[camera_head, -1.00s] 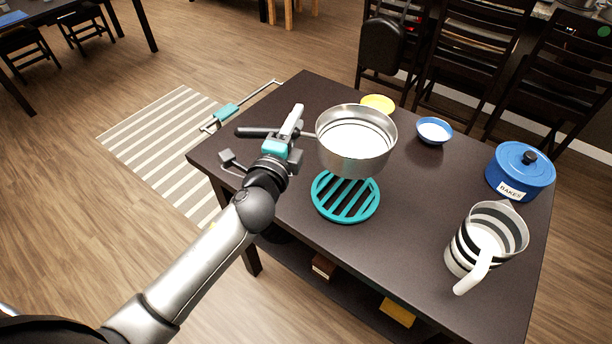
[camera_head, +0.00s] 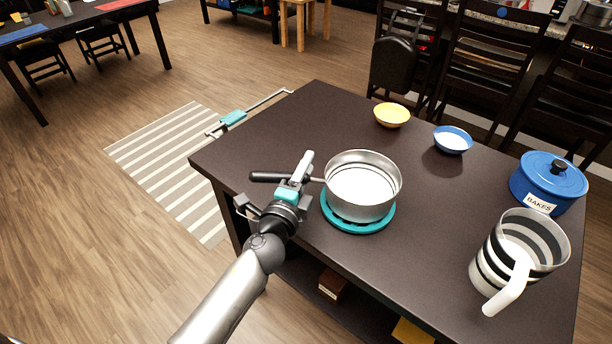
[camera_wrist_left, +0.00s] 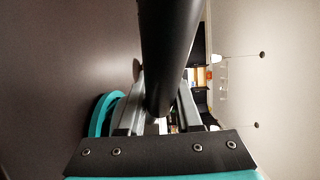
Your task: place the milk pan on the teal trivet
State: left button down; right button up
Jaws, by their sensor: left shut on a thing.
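The milk pan (camera_head: 362,190) is a steel pan with a dark handle (camera_head: 268,177) pointing left. In the head view it is over the teal trivet (camera_head: 357,226), whose rim shows below and around the pan's base. I cannot tell whether the base touches the trivet. My left gripper (camera_head: 298,178) is shut on the pan's handle. In the left wrist view the dark handle (camera_wrist_left: 168,50) runs between the fingers, and part of the trivet (camera_wrist_left: 103,115) shows at the left. My right gripper is out of view.
A yellow bowl (camera_head: 392,115) and a blue bowl (camera_head: 453,140) stand at the back of the dark table (camera_head: 290,125). A blue lidded pot (camera_head: 548,182) and a striped pitcher (camera_head: 515,262) stand at the right. Table space left of the yellow bowl is clear.

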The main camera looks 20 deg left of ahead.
pick_arm(q)
jog(key=shift+f, duration=0.15)
jog(key=shift+f, duration=0.2)
jog(key=c, duration=0.6)
grip_release()
jog(key=shift+r, duration=0.1)
jog(key=shift+s+r+b, duration=0.1)
jog(key=shift+s+b, duration=0.95)
jog(key=shift+s, duration=5)
